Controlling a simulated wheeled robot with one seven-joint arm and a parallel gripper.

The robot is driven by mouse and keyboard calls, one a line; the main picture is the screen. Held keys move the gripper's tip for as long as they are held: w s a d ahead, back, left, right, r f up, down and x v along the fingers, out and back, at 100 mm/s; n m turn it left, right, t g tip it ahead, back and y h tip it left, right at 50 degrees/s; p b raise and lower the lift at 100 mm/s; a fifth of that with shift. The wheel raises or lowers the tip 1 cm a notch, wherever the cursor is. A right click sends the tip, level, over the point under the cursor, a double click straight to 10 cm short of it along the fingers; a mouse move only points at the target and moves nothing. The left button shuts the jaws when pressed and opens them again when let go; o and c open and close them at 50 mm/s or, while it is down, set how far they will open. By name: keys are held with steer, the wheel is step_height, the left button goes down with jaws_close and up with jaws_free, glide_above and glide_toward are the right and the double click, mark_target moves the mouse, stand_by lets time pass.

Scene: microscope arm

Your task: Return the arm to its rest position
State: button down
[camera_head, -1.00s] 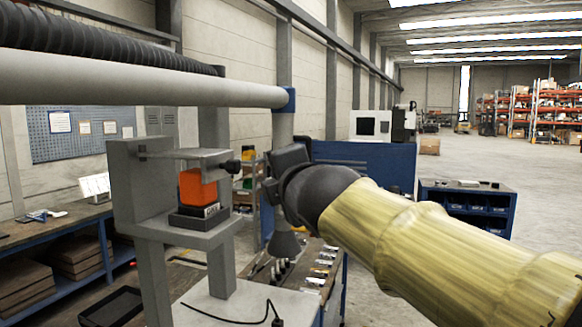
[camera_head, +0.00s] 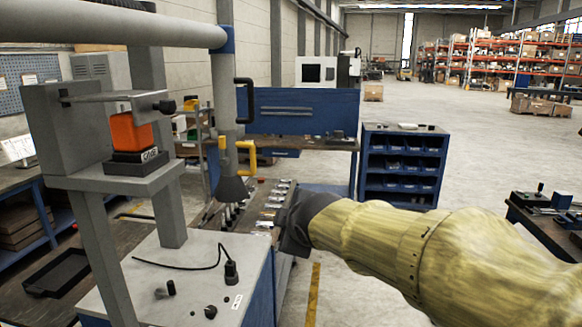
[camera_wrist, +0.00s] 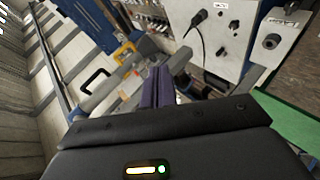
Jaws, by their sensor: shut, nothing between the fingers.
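A light grey pipe arm (camera_head: 110,28) runs level across the upper left, with a blue collar (camera_head: 221,40) at its end. A vertical tube hangs from it down to a flared dark nozzle (camera_head: 234,190). A black handle (camera_head: 244,98) and a yellow bracket (camera_head: 244,156) sit on the tube. The wrist view also shows the black handle (camera_wrist: 91,83) and the yellow bracket (camera_wrist: 123,52). My gripper (camera_wrist: 158,88) is shut and empty, its fingers together. In the head view my yellow-sleeved arm reaches in from the right; its dark end is right of the nozzle, apart from the handle.
A grey stand (camera_head: 60,130) holds an orange block (camera_head: 130,132) on a shelf at left. A white-topped cabinet (camera_head: 190,265) with a black cable is in front. A bench with several tools lies behind the nozzle. A blue bin cabinet (camera_head: 403,165) stands behind my arm.

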steer(key=s+d+f+m+g+h, duration=0.1)
steer(key=s+d+f+m+g, duration=0.1)
steer(key=d+f+m, duration=0.3)
steer(key=s+d+f+m+g+h+b, duration=0.1)
steer(key=s+d+f, duration=0.15)
steer(key=f, duration=0.45)
steer(key=s+d+f+m+g+h, duration=0.1)
steer(key=s+d+f+m+g, duration=0.15)
steer(key=f, duration=0.35)
steer(key=s+d+f+m+g, duration=0.3)
steer(key=s+d+f+m, duration=0.2)
steer(key=s+f+m, duration=0.3)
steer(key=s+f, duration=0.2)
steer(key=s, duration=0.1)
steer(key=shift+s+d+b, duration=0.15)
steer(key=shift+d+b, duration=0.2)
steer(key=shift+b, duration=0.05)
